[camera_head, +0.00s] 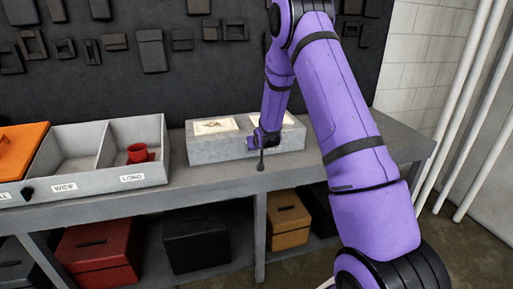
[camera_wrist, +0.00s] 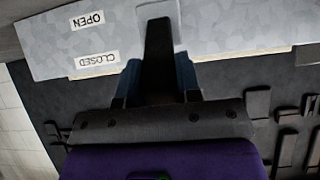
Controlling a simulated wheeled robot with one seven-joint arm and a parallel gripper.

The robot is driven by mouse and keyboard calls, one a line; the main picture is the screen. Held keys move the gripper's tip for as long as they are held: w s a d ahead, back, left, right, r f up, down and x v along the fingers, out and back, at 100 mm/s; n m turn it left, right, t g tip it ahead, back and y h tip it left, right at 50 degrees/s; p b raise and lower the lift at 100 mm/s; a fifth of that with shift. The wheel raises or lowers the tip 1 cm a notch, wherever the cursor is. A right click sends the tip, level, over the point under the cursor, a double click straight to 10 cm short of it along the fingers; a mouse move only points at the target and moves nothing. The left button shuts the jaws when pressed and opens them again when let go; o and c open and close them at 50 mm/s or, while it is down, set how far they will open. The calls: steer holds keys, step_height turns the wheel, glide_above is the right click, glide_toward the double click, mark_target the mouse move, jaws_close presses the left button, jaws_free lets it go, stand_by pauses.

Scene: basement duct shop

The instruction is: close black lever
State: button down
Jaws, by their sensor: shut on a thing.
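A grey box (camera_head: 205,150) with two pale plates on its top stands on the bench. The black lever (camera_head: 260,163) shows at the box's front as a dark rod pointing down, with a knob at its end. My gripper (camera_head: 262,140) is at the box's front. In the wrist view the black lever (camera_wrist: 159,45) runs between the blue fingers of my gripper (camera_wrist: 158,78), which are shut on it. An OPEN label (camera_wrist: 87,20) and a CLOSED label (camera_wrist: 97,60) appear upside down beside it. My arm hides part of the box's right side.
A grey divided tray (camera_head: 118,183) with WIDE and LONG labels stands left on the bench (camera_head: 215,186), with a red cup (camera_head: 138,153) in the LONG section and an orange panel (camera_head: 20,150) further left. Boxes fill the shelf below. White pipes (camera_head: 470,100) run at right.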

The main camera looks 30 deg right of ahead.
steer(key=shift+w+r, duration=0.15)
steer(key=shift+r, duration=0.1)
steer(key=c, duration=0.8)
jaws_free()
steer(key=shift+c, duration=0.2)
steer(key=shift+o, duration=0.2)
steer(key=shift+f, duration=0.1)
steer(key=v, duration=1.1)
steer(key=shift+f, duration=0.1)
